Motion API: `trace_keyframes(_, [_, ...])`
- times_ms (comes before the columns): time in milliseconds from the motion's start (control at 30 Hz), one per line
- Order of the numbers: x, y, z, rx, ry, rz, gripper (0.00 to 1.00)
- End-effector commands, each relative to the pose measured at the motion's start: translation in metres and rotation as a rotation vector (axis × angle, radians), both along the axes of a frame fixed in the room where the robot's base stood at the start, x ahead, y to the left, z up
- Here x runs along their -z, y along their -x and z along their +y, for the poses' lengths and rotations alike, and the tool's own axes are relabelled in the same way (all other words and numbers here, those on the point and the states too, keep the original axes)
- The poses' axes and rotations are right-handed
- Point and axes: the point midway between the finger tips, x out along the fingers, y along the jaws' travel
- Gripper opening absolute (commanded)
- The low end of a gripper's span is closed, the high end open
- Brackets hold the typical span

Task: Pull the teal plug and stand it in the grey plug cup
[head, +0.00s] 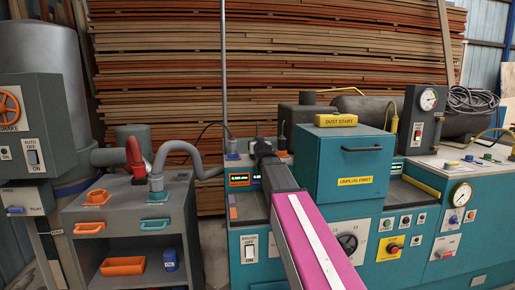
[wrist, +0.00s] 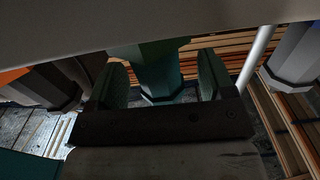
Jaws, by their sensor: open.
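A teal plug (wrist: 155,68) stands between the two jaws of my gripper (wrist: 162,82) in the wrist view. The jaws are open, with one on each side of it, and a gap shows beside the plug. In the head view my gripper (head: 264,149) is at the back edge of the teal machine, left of the teal box, and it hides the plug there. I cannot make out the grey plug cup for certain in either view.
A grey body with a blue base (wrist: 292,55) and a dark body with orange beside it (wrist: 48,88) flank the plug. The teal box (head: 345,180) stands close right of my arm. A grey cabinet (head: 130,208) with a grey hose stands left.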

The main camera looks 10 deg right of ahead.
Motion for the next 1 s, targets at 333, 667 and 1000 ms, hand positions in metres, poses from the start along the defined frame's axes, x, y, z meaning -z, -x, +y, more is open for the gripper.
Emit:
trace_keyframes(333, [0.0, -0.007, 0.0, 0.0, 0.0, 0.0, 0.56])
trace_keyframes(667, [0.0, -0.007, 0.0, 0.0, 0.0, -0.001, 0.19])
trace_keyframes(1000, [-0.027, -0.007, 0.0, 0.0, 0.0, -0.003, 0.19])
